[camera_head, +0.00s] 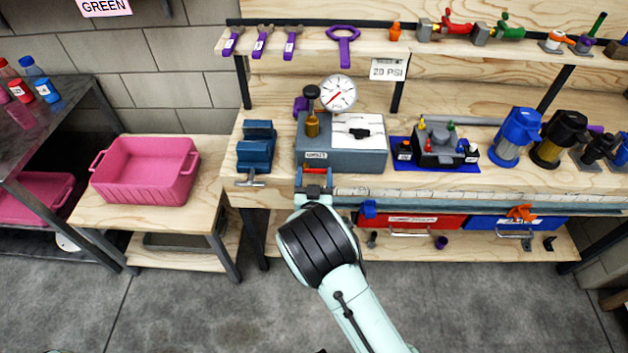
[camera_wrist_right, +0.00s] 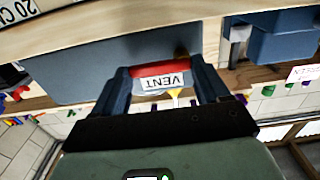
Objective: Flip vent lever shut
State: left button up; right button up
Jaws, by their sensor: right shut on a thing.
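The grey test box (camera_head: 341,158) stands on the wooden bench, with a white label on its front. In the right wrist view its VENT label (camera_wrist_right: 163,83) reads upside down. The red vent lever (camera_head: 315,170) is at the lower left of the box front. It also shows as a red bar (camera_wrist_right: 165,69) between the fingers in the wrist view. My right gripper (camera_head: 314,184) reaches the box front from below, its fingers at the two ends of the red bar, shut on it. My left gripper is not in view.
A round gauge (camera_head: 338,92) and a brass valve with a dark knob (camera_head: 312,94) are on the box. A blue vise (camera_head: 255,152) stands close on its left. A pink bin (camera_head: 146,170) stands on the lower left table.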

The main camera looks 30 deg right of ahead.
dwell(0.3)
jog(key=o, duration=1.1)
jog(key=shift+c, duration=0.2)
jog(key=v, duration=1.3)
jog(key=shift+s+a, duration=0.15)
jog(key=shift+f, duration=0.1)
